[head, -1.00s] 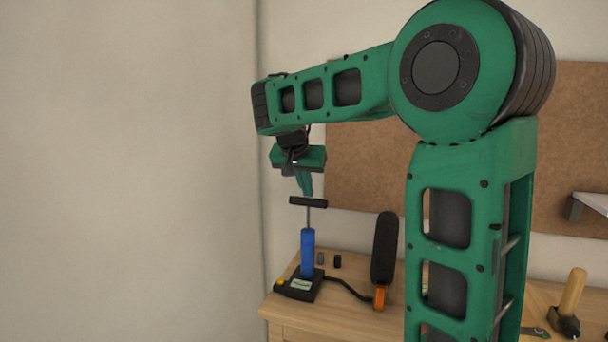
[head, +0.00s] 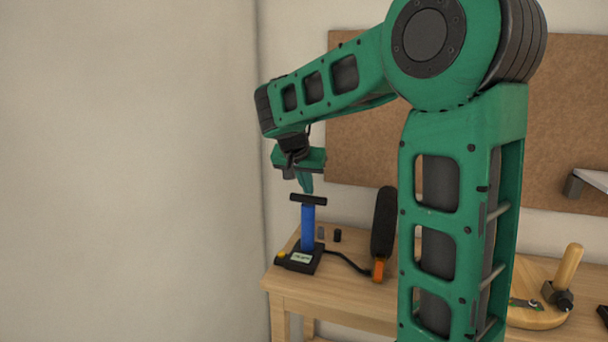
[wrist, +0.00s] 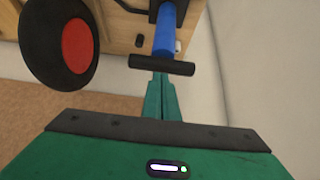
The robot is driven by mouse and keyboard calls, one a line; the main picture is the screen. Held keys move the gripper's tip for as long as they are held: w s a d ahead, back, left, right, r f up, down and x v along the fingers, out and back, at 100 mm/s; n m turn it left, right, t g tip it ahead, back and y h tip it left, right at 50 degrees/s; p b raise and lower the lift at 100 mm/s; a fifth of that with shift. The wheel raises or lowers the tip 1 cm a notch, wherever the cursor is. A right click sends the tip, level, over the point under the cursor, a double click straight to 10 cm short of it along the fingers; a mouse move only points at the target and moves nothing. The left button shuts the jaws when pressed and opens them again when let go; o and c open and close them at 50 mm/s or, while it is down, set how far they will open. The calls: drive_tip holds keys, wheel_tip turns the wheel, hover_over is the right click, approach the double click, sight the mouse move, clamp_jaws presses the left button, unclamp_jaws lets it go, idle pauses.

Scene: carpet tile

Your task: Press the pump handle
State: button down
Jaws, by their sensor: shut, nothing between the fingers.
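The pump stands upright on the workbench, with a blue barrel (head: 307,229), a dark base and a black T-handle (head: 308,199). The handle sits low, right at the top of the barrel, and no rod shows between them in the head view. My gripper (head: 306,187) is shut and empty, pointing down directly over the middle of the handle. The blue barrel (wrist: 164,32) extends beyond.
A black wheel (head: 383,222) in an orange stand (head: 378,269) is right of the pump, joined by a hose. It shows with a red hub (wrist: 77,46) in the wrist view. A wall is close at left.

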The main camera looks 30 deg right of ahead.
wheel_tip(320, 180, up, 4)
drive_tip(key=shift+w+f, duration=0.1)
drive_tip(key=v, duration=0.9)
drive_tip(key=shift+a, duration=0.1)
idle(1.4)
wheel_tip(320, 180, up, 12)
drive_tip(key=shift+s, duration=0.3)
idle(0.5)
drive_tip(key=s+a+f+x, duration=0.1)
drive_tip(key=x, duration=1.1)
drive_tip(key=shift+f, duration=0.45)
